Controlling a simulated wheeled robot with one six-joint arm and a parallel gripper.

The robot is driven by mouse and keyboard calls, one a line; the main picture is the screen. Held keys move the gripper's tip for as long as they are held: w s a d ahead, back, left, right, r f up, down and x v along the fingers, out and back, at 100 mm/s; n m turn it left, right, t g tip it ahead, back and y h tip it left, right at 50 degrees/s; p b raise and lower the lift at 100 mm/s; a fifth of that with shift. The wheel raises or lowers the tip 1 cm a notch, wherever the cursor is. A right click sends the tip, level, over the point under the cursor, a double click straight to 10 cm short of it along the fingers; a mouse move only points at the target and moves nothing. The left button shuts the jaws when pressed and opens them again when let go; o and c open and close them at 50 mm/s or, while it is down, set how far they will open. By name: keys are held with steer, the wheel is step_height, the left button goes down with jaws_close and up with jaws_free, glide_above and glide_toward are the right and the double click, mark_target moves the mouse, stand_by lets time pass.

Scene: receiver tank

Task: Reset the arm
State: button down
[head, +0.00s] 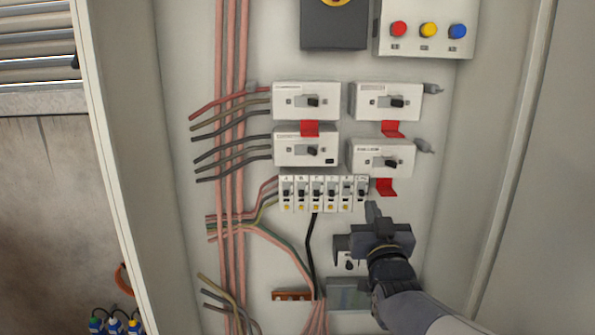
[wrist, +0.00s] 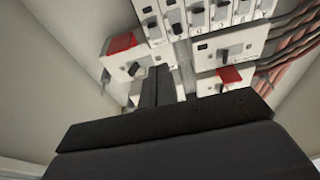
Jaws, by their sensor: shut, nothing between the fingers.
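My gripper (head: 373,212) is in front of the lower right part of an open electrical cabinet in the head view, just below the row of breakers (head: 316,193). Its fingers are shut with nothing between them. In the wrist view the shut fingers (wrist: 158,85) point toward the switch boxes and breakers. My gripper hides part of a small box (head: 342,245) on the back panel. Whether the fingertips touch the panel I cannot tell.
Switch boxes (head: 306,100) with red tabs (head: 386,187) sit above my gripper. A panel with red, yellow and blue buttons (head: 427,45) is at the top. Cables (head: 231,130) run down the left. The cabinet's right wall (head: 490,150) is close to my arm.

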mark_target(362, 196)
steer(key=w+f+t+b, duration=0.4)
steer(key=w+b, duration=0.2)
steer(key=b, duration=1.4)
steer(key=shift+f+t, duration=0.25)
steer(key=shift+t, duration=0.15)
steer(key=shift+f+b, duration=0.1)
steer(key=shift+b, duration=0.5)
